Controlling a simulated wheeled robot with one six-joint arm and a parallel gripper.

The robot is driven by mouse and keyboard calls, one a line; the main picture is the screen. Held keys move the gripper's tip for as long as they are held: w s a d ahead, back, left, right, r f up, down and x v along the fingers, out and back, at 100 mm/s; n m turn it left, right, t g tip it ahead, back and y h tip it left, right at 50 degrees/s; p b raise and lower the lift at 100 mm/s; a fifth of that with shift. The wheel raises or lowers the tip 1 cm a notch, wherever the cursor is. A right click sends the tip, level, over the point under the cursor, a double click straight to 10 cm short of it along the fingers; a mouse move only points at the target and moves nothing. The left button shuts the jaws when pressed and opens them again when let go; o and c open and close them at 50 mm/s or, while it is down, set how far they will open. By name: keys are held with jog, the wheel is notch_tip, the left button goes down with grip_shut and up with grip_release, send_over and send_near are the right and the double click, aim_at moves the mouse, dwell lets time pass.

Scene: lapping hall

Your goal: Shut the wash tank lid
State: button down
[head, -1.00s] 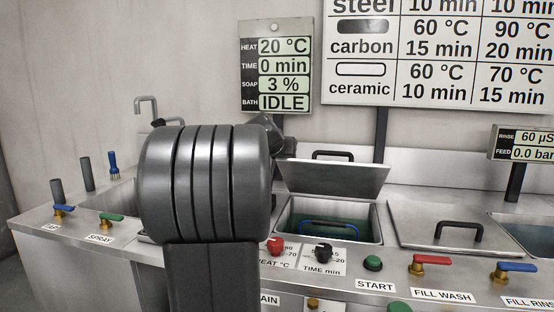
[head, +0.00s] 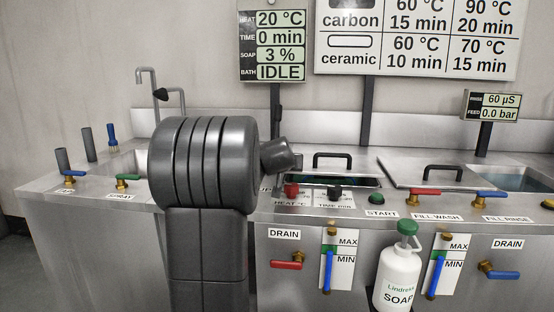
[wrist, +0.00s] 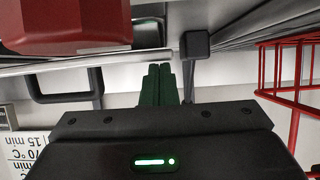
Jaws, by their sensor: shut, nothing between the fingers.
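The wash tank lid (head: 300,171), a steel plate with a black handle (head: 332,157), is in the middle of the head view. A narrow dark strip of the tank opening (head: 345,182) shows below its front edge, so it is not flat shut. Its exact tilt is hard to tell. My gripper (wrist: 161,84) shows in the wrist view with its dark green fingers together and empty. A black handle (wrist: 66,99) is left of the fingers; contact with the lid cannot be told. In the head view my arm hides the fingers.
Red and black knobs sit in front of the tank. A soap bottle (head: 399,275) stands in front of the panel.

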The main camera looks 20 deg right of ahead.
jog(key=shift+s+f, duration=0.1)
jog(key=shift+f, duration=0.4)
